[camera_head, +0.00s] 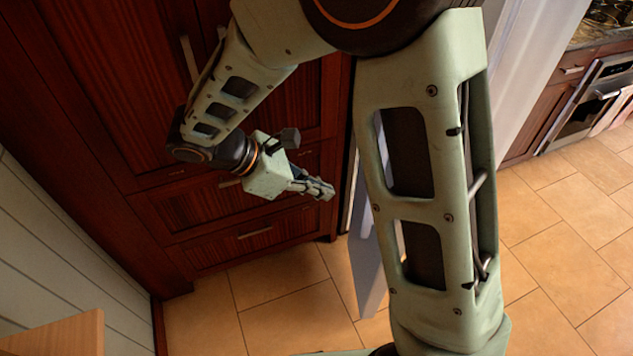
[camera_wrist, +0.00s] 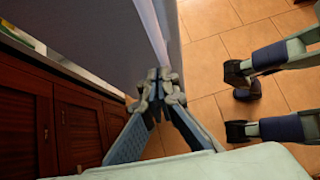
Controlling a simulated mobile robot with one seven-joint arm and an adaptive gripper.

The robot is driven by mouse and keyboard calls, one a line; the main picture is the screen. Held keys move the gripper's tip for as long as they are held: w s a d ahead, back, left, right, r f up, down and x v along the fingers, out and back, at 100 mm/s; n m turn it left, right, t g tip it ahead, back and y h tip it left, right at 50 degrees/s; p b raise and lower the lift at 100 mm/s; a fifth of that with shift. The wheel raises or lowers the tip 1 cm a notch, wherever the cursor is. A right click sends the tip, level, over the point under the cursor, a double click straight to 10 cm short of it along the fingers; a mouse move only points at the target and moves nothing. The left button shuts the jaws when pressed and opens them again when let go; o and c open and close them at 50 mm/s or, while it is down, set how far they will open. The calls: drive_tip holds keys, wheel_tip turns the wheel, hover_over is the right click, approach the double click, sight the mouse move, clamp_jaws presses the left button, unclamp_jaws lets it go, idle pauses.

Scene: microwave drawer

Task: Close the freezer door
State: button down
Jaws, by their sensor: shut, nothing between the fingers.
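The freezer door seems to be the blue-grey panel (camera_head: 368,265) seen below the cabinets in the head view, standing out from the front over the floor. My arm hides much of it. In the wrist view a broad grey panel (camera_wrist: 112,38) with a pale vertical edge (camera_wrist: 153,30) rises just beyond my fingers; it looks like the same door. My gripper (camera_head: 326,190) is shut and empty, left of the door in the head view. Its fingertips (camera_wrist: 160,88) meet close to the panel's lower edge in the wrist view. I cannot tell whether they touch it.
Dark red wooden cabinets and drawers (camera_head: 225,240) stand close behind and left of my gripper. A large pale panel (camera_head: 535,60) stands right of my arm. An oven (camera_head: 585,105) is at the far right. The tiled floor (camera_head: 560,250) is clear at right.

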drive_tip(key=w+d+f, duration=0.1)
drive_tip(key=d+f, duration=0.2)
drive_tip(key=d, duration=0.4)
drive_tip(key=shift+w+d+f, duration=0.35)
drive_tip(key=shift+f, duration=0.05)
drive_tip(key=shift+d, duration=0.1)
